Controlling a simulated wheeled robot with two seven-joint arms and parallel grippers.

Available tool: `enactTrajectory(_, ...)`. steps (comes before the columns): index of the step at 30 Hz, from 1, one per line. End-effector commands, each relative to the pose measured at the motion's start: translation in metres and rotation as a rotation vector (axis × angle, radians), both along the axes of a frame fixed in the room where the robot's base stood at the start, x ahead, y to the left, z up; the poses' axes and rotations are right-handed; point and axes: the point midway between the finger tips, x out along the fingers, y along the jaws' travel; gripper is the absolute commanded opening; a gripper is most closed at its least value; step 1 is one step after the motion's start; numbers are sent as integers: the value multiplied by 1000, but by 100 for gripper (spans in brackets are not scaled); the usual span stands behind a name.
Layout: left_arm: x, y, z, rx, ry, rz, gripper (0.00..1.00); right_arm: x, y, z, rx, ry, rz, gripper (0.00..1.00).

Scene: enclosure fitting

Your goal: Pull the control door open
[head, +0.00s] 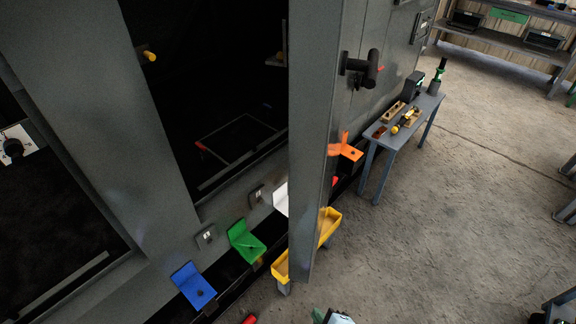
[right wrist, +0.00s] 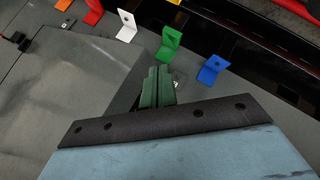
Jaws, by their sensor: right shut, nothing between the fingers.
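The grey control door (head: 316,150) shows nearly edge-on in the head view, standing out from the dark enclosure opening (head: 235,80). A black handle (head: 362,68) is on its right-hand face. My right gripper shows only as a small green and pale blue part (head: 332,316) at the bottom edge of the head view, below the door and apart from the handle. In the right wrist view its green fingers (right wrist: 157,88) are together with nothing between them. A grey panel surface lies left of and beneath them. My left gripper is not in view.
Blue (head: 194,286), green (head: 246,241), white and orange (head: 346,150) brackets line the enclosure's lower edge. A yellow bin (head: 328,226) is by the door's foot. A small grey table (head: 402,122) with tools stands to the right. The concrete floor (head: 420,230) is largely clear.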

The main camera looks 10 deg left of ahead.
Motion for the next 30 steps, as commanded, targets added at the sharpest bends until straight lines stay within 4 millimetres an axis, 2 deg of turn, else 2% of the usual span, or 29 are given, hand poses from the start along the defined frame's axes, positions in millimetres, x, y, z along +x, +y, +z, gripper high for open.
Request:
enactTrajectory(1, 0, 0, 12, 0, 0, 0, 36, 14, 21, 54, -17, -110, 68, 0)
enactTrajectory(2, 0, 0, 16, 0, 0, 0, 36, 20, 32, 81, -32, -172, 105, 0)
enactTrajectory(3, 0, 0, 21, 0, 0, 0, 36, 26, 45, 119, -53, -258, 148, 0)
enactTrajectory(5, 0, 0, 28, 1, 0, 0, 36, 32, 60, 174, -87, -382, 203, 0)
enactTrajectory(6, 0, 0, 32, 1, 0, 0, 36, 34, 68, 210, -108, -461, 230, 0)
enactTrajectory(9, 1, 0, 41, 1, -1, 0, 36, 32, 80, 289, -158, -633, 271, 0)
enactTrajectory(12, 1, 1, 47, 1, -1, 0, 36, 27, 84, 349, -198, -761, 284, 0)
enactTrajectory(15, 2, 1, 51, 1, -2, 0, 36, 22, 83, 386, -226, -842, 284, 0)
enactTrajectory(18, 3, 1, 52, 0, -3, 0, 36, 20, 82, 404, -241, -881, 282, 0)
enactTrajectory(23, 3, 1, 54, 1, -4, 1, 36, 31, 88, 409, -247, -895, 280, 0)
enactTrajectory(30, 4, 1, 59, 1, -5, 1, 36, 74, 111, 409, -245, -892, 280, 0)
